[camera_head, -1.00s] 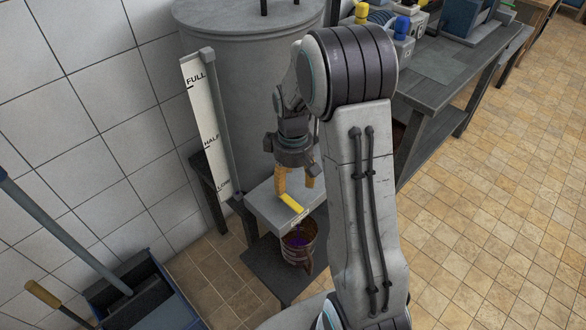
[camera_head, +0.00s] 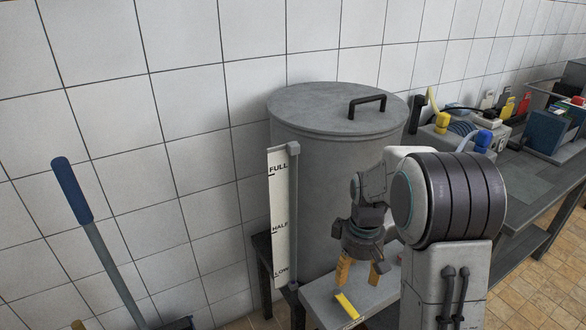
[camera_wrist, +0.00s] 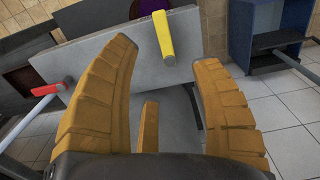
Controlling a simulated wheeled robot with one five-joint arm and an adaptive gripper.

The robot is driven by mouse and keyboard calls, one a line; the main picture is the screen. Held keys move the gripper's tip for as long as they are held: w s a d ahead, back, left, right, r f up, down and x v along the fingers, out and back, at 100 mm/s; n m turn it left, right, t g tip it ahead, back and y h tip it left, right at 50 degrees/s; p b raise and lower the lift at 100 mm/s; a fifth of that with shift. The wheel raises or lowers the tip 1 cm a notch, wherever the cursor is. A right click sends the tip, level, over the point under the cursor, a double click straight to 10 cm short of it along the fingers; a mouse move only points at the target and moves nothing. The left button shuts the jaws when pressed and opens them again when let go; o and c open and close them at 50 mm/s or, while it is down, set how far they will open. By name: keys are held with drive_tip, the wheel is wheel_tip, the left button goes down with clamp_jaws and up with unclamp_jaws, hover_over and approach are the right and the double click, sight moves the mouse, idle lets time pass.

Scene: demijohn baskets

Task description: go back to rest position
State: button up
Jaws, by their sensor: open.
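My gripper (camera_head: 361,272) is open, with its orange fingers apart and nothing between them. It hangs just in front of the grey tank, above a small grey shelf (camera_head: 318,298). In the wrist view my gripper (camera_wrist: 165,90) faces a grey panel (camera_wrist: 95,65), and a yellow lever (camera_wrist: 163,36) lies beyond the fingertips without touching them. The yellow lever also shows in the head view (camera_head: 347,306), just below the fingers. My arm runs down the right side of the head view.
The grey lidded tank (camera_head: 338,150) stands against the tiled wall with a level gauge (camera_head: 280,215). A workbench (camera_head: 545,185) with several devices is at the right. A blue-handled tool (camera_head: 73,190) leans at left. A red-tipped lever (camera_wrist: 46,89) shows in the wrist view.

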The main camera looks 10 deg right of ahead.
drive_tip(key=s+a+r+m+g+p, duration=0.1)
drive_tip(key=s+m, duration=0.2)
drive_tip(key=s, duration=0.3)
drive_tip(key=s+a+r+m+g, duration=0.1)
drive_tip(key=s+a+m, duration=0.1)
drive_tip(key=s, duration=0.4)
drive_tip(key=s+a+r+t+p, duration=0.1)
drive_tip(key=s+r+p, duration=0.1)
drive_tip(key=r, duration=0.4)
drive_tip(key=s+a+r+t+p, duration=0.1)
drive_tip(key=s+r+t+p, duration=0.1)
drive_tip(key=r, duration=0.4)
drive_tip(key=s+a+r+n+t+p, duration=0.1)
drive_tip(key=s+a+r+t+p, duration=0.1)
drive_tip(key=r+p, duration=0.4)
drive_tip(key=shift+s+r, duration=0.6)
drive_tip(key=shift+s, duration=0.15)
